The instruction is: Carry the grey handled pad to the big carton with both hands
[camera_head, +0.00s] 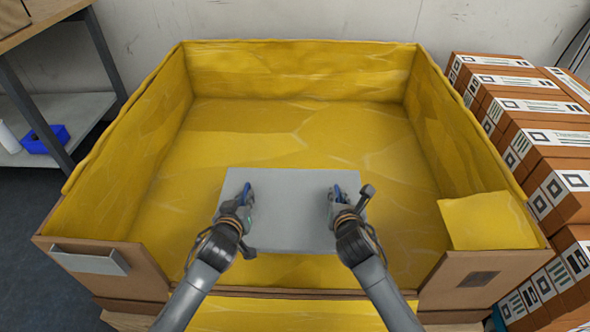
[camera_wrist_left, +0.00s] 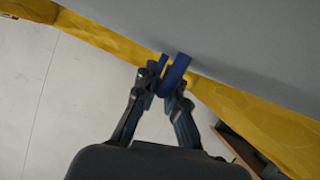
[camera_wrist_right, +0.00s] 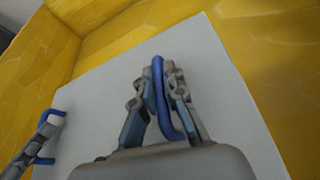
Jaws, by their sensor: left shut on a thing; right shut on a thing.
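The grey pad (camera_head: 290,210) is a flat rectangle with blue handles, seen over the inside of the big carton (camera_head: 455,270), which has a yellow lining. My left gripper (camera_head: 246,194) is shut on the pad's left blue handle, also seen in the left wrist view (camera_wrist_left: 176,72). My right gripper (camera_head: 335,194) is shut on the right blue handle, seen in the right wrist view (camera_wrist_right: 158,85). The pad looks about level. I cannot tell whether it touches the carton's floor.
Stacked brown boxes (camera_head: 540,150) with labels stand to the right of the carton. A shelf (camera_head: 75,110) with a blue bin (camera_head: 45,139) is at the left. A wall (camera_head: 300,18) is behind. The lined carton floor around the pad is clear.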

